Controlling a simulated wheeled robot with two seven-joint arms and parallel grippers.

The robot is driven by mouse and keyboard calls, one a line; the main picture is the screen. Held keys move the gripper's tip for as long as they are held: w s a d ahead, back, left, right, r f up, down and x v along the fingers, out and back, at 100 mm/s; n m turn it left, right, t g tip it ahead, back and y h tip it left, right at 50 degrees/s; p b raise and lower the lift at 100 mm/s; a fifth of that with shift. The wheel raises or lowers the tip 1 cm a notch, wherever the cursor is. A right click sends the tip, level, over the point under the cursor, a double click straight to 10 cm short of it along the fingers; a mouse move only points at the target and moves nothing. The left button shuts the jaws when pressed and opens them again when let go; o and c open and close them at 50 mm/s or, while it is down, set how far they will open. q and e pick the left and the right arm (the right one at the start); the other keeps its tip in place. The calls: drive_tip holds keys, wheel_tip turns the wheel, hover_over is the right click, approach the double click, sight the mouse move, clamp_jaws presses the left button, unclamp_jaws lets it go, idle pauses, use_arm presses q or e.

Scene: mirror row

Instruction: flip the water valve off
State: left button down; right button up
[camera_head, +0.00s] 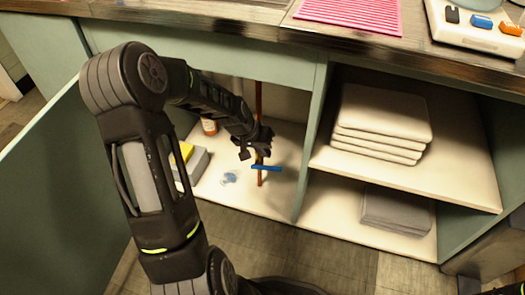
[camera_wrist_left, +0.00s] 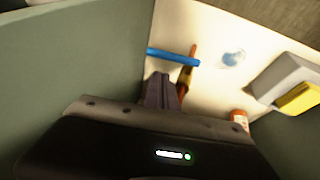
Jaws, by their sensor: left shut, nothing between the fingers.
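The water valve has a blue lever handle (camera_head: 267,168) on a copper-coloured pipe (camera_head: 259,105) inside the open left cabinet. The lever lies crosswise to the pipe. In the left wrist view the blue handle (camera_wrist_left: 165,54) crosses near the pipe (camera_wrist_left: 193,50). My left gripper (camera_head: 263,143) is shut and empty, close beside the pipe and just above the handle in the head view. In the left wrist view its closed fingers (camera_wrist_left: 161,80) point at the handle; whether they touch it I cannot tell. The gripper hides part of the pipe. My right gripper is not in view.
An orange bottle (camera_head: 209,126), a yellow sponge (camera_head: 184,151) on a grey block (camera_head: 194,166) and a clear bluish item (camera_head: 229,178) are in the cabinet. A divider (camera_head: 314,140) stands right of the valve. The open door (camera_head: 60,190) is at left; the counter overhangs above.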

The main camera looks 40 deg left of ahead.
sight(266, 168)
use_arm(q)
drive_tip(key=b+x, duration=0.1)
drive_tip(key=x, duration=0.4)
drive_tip(key=shift+b, duration=0.4)
drive_tip(key=shift+w+f, duration=0.25)
drive_tip(key=shift+f, duration=0.35)
drive_tip(key=shift+d, duration=0.15)
drive_tip(key=shift+w+d+f, duration=0.2)
drive_tip(key=shift+d+f, duration=0.35)
drive_tip(key=shift+f, duration=0.3)
drive_tip(key=shift+r, duration=0.1)
